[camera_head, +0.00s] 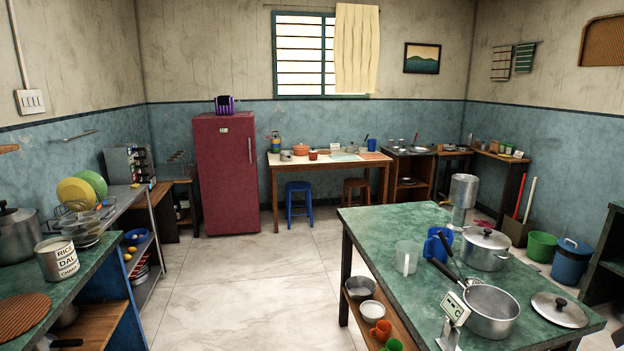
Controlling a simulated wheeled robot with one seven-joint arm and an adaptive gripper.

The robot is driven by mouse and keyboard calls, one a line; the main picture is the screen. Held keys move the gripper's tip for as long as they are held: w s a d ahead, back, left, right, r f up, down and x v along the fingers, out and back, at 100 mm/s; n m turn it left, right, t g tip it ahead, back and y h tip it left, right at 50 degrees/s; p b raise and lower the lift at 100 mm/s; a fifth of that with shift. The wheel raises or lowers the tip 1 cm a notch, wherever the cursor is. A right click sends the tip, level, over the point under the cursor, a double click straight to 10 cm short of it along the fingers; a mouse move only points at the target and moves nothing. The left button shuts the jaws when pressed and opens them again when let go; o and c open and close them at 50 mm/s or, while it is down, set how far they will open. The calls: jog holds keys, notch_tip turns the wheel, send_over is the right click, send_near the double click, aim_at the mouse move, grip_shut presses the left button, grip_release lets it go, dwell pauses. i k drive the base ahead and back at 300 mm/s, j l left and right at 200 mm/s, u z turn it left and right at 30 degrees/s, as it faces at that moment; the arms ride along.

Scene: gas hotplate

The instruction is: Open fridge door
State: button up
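A dark red fridge (225,185) stands upright against the back wall, left of the middle, in the head view. Its door faces me and looks shut. A light vertical door handle (250,150) is near the door's upper right edge. A small purple thing (224,104) stands on top of the fridge. My gripper and arm are not in this view.
Pale floor (245,285) lies clear between me and the fridge. A green-topped table (405,225) with pots stands at the right front. A counter (95,262) and shelves line the left. A blue stool (299,203) stands right of the fridge, by a wooden table (330,163).

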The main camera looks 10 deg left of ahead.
aim_at(225, 151)
jog(key=i+j+u, duration=0.3)
jog(key=i+u, duration=0.3)
jog(key=i, duration=0.2)
jog(key=i+j+u, duration=0.1)
jog(key=i+u, duration=0.2)
jog(key=i, duration=3.4)
jog(key=i+z, duration=0.15)
jog(key=i, duration=0.3)
jog(key=i+j+z, duration=0.2)
jog(key=i, duration=0.25)
jog(key=i+j+z, duration=0.15)
jog(key=i, duration=0.3)
jog(key=i+j+z, duration=0.2)
jog(key=i, duration=0.25)
